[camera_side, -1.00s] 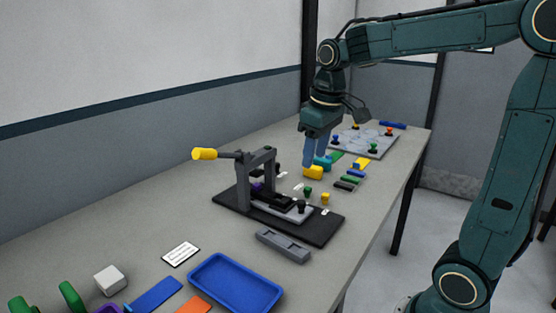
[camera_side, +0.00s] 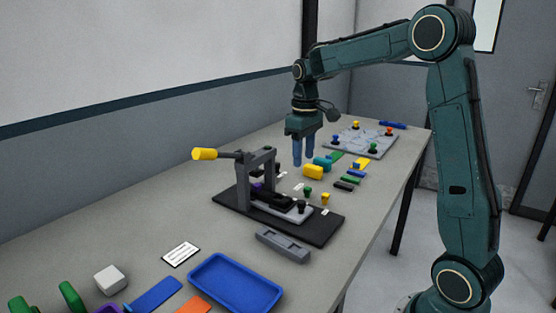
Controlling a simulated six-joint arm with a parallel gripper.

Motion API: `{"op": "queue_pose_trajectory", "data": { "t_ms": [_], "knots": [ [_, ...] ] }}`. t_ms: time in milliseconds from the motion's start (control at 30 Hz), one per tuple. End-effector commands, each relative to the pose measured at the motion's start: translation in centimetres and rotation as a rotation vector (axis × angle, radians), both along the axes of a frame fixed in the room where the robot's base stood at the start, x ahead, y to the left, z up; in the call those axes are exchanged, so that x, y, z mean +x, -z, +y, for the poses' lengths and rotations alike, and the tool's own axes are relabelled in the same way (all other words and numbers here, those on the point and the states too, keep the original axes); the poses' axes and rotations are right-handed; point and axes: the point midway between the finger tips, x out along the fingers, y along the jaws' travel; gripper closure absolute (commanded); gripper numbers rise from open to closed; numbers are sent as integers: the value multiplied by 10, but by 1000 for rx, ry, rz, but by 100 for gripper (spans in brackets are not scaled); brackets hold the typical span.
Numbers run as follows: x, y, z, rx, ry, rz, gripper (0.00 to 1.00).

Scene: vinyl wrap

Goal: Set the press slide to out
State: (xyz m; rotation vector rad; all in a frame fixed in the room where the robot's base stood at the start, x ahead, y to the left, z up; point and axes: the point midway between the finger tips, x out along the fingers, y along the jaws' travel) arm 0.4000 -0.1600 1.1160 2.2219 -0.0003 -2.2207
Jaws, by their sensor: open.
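The press stands mid-table on a black base (camera_side: 318,232), with a dark grey upright frame (camera_side: 243,183) and a lever with a yellow handle (camera_side: 204,154) pointing left. The press slide (camera_side: 290,210) is a light grey plate with a black knob (camera_side: 304,206) near its right end. The slide lies along the base and its left part is hidden under the frame. My gripper (camera_side: 303,163) is open and empty, fingers pointing down, above the table behind the press. It is apart from the slide and knob.
A yellow block (camera_side: 313,172) and a teal roll (camera_side: 322,163) lie near my gripper. Small green (camera_side: 308,191) and yellow (camera_side: 326,198) pegs stand beside the press. A grey slotted block (camera_side: 283,245) and a blue tray (camera_side: 235,282) are in front. A grey board with coloured knobs (camera_side: 352,142) is at the back.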

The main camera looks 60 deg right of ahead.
Motion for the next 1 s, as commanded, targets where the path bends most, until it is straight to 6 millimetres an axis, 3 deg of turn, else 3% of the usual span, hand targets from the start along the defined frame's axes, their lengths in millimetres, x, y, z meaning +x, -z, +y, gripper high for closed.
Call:
{"op": "queue_pose_trajectory", "data": {
  "t_ms": [267, 800, 1000],
  "knots": [
    [-1, 24, 1, 1, 0, 4, 55],
    [-1, 105, 1, 2, 0, 4, 55],
    [-1, 126, 1, 1, 0, 3, 55]
  ]
}}
